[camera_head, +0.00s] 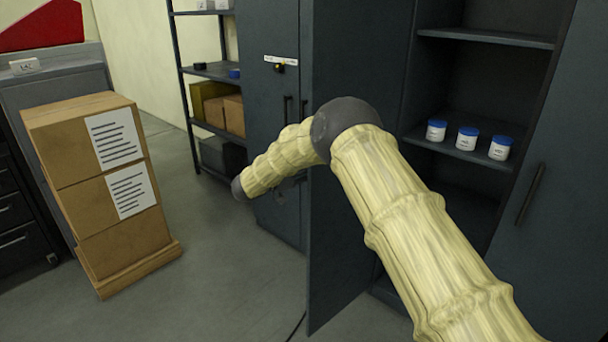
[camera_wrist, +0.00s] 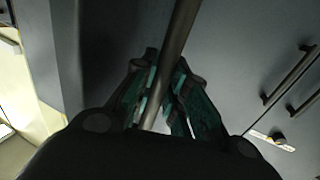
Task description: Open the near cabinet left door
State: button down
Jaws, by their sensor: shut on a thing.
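The near cabinet's left door (camera_head: 340,245) stands swung open in the head view, to the left of the open shelf space. In the wrist view, my gripper (camera_wrist: 160,88) is closed around a dark bar handle (camera_wrist: 181,30), with a finger on each side of it. The handle runs steeply through the jaws. In the head view my arm crosses in front of the cabinet and reaches past the open door, where the gripper and handle are mostly hidden. The right door (camera_head: 565,190) has a dark bar handle (camera_head: 530,194).
Jars with blue lids (camera_head: 467,139) stand on a cabinet shelf. Another grey cabinet (camera_head: 272,125) stands behind the open door. Stacked cardboard boxes (camera_head: 75,180) stand at the left. A shelf rack (camera_head: 205,72) is further back. The floor (camera_head: 225,270) between boxes and door is clear.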

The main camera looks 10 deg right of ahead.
jog(key=shift+w, duration=0.25)
jog(key=c, duration=1.4)
grip_release()
jog(key=shift+d, duration=0.15)
jog(key=shift+a, duration=0.25)
jog(key=v, duration=1.2)
